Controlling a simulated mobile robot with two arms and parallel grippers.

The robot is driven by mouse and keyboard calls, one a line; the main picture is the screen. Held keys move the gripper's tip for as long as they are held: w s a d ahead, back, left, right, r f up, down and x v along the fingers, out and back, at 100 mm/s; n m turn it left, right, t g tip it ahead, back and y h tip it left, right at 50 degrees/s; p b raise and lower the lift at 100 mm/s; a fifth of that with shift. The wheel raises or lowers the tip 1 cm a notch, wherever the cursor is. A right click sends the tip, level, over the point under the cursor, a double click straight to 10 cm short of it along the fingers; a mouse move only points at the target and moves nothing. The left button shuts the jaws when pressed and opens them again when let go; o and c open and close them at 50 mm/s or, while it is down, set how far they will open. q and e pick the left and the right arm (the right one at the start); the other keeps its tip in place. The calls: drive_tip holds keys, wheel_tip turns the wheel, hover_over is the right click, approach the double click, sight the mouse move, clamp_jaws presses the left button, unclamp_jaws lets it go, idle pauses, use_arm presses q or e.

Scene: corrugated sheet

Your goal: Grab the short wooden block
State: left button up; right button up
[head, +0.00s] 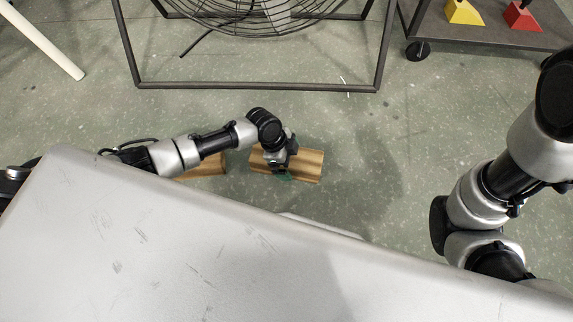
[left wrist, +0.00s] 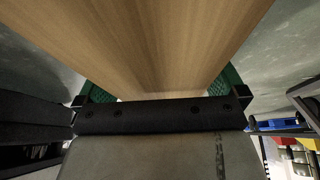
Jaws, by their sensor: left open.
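A wooden block (head: 310,165) lies on the floor right of centre in the head view, under my left gripper (head: 284,174). A second wooden block (head: 208,168) lies to its left, partly hidden by my left arm and the grey surface. I cannot tell for sure which block is the short one. In the left wrist view a wooden block (left wrist: 150,40) fills the upper middle, between the green pads of my left gripper (left wrist: 162,82). The fingers are open, one on each side of the wood; contact is unclear. My right arm shows at the right, but its gripper is out of view.
A large grey surface (head: 150,240) covers the lower left and hides floor below it. A fan in a dark metal frame (head: 260,87) stands behind the blocks. A wheeled cart (head: 490,40) with yellow and red pieces is at top right. A white pipe (head: 40,42) lies at top left.

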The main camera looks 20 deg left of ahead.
use_arm(q)
drive_tip(key=shift+f, duration=0.15)
drive_tip(key=shift+w, duration=0.1)
drive_tip(key=c, duration=1.1)
drive_tip(key=shift+c, duration=0.2)
